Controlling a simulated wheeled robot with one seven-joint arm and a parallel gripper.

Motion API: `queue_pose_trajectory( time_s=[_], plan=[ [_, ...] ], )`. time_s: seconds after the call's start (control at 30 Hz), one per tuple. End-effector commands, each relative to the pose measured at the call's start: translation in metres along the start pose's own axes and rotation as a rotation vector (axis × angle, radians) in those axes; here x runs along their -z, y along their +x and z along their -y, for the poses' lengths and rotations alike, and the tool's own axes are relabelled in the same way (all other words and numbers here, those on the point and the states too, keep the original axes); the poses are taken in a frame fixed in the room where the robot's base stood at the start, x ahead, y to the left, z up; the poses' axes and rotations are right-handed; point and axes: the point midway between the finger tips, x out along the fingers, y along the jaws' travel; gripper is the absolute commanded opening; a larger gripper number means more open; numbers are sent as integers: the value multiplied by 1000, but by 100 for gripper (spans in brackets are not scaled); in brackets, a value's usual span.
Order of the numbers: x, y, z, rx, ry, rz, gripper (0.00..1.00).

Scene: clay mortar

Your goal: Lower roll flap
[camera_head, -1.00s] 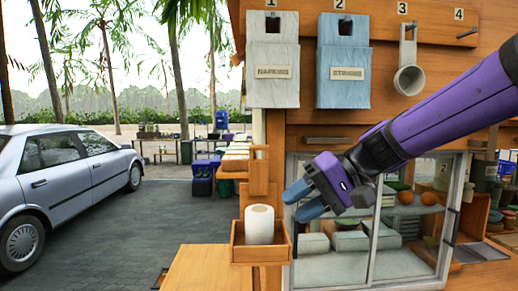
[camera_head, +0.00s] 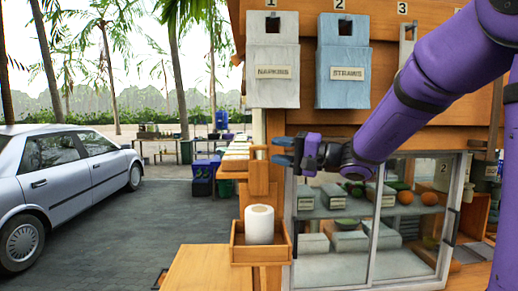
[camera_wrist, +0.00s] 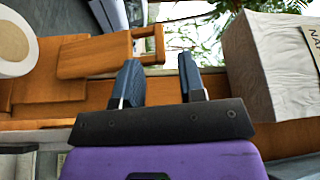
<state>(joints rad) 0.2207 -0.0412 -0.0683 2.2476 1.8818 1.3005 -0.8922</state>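The roll flap (camera_head: 259,179) is a small wooden board standing up behind and above a wooden box (camera_head: 262,255) that holds a white paper roll (camera_head: 259,224). A wooden handle bar shows at the flap's upper end. My gripper (camera_head: 282,151) is open and empty, just right of the flap's upper end, fingers pointing left. In the wrist view the flap (camera_wrist: 95,57) lies left of centre, with its handle close beyond my fingertips (camera_wrist: 161,76). The paper roll (camera_wrist: 12,42) shows at the left edge. I see no contact with the flap.
Napkin dispenser (camera_head: 272,72) and straw dispenser (camera_head: 343,72) hang above my gripper. A glass display case (camera_head: 375,220) with wrapped food stands below my arm. A wooden counter (camera_head: 208,268) lies at the lower left.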

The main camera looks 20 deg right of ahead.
Motion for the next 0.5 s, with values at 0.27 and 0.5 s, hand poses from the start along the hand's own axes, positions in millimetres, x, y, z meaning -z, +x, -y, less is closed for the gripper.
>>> queue_pose_trajectory(
  time_s=[0.27, 0.5],
  plan=[
    [0, 43, 0, 0, 1, 3, 37],
    [0, 56, 0, 0, 1, 1, 37]
  ],
)
